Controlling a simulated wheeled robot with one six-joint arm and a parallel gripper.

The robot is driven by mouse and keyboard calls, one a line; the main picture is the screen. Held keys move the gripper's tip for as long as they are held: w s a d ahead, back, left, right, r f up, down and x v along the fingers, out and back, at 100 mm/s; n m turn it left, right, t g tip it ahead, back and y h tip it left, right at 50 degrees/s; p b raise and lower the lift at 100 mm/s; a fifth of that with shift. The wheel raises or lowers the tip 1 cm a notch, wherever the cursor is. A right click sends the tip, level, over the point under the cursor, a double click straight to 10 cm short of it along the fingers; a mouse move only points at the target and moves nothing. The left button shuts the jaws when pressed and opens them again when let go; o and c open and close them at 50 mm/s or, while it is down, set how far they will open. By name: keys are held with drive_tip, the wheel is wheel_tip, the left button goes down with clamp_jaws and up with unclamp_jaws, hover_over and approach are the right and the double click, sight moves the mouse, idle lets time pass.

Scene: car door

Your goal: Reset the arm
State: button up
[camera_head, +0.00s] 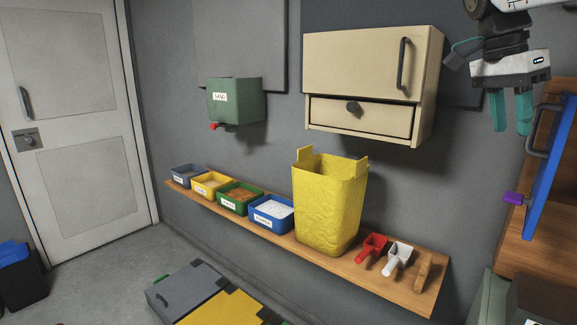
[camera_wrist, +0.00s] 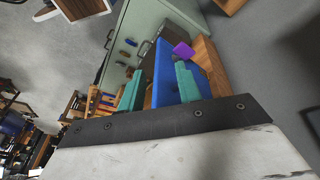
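My gripper (camera_head: 511,112) hangs at the upper right of the head view, with its two teal fingers pointing down and apart. It is open, and no object shows between the fingers in the head view. In the wrist view the fingers (camera_wrist: 160,90) are also spread, with a blue panel (camera_wrist: 165,78) seen through the gap behind them. In the head view the blue panel (camera_head: 552,170) stands to the right of the gripper, on a wooden cabinet (camera_head: 514,245), with a dark handle and a purple knob (camera_head: 514,198).
A cream wall cabinet (camera_head: 365,65) with a door and drawer hangs left of the gripper; both look closed. Below, a wooden shelf (camera_head: 415,290) holds a yellow bin (camera_head: 328,205), several labelled boxes and scoops (camera_head: 397,257). A green dispenser (camera_head: 236,102) and a grey door (camera_head: 70,120) are farther left.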

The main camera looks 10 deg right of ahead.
drive_tip(key=s+a+f+n+t+y, duration=0.1)
drive_tip(key=s+a+f+n, duration=0.7)
drive_tip(key=f, duration=0.3)
drive_tip(key=s+a+f+n+t+y, duration=0.1)
drive_tip(key=s+a+f+n+y, duration=0.1)
drive_tip(key=s+a+f+n, duration=0.6)
wheel_tip(320, 180, down, 4)
drive_tip(key=shift+s+r+n+t, duration=0.1)
drive_tip(key=shift+s+n+t, duration=0.2)
drive_tip(key=shift+s+n, duration=0.7)
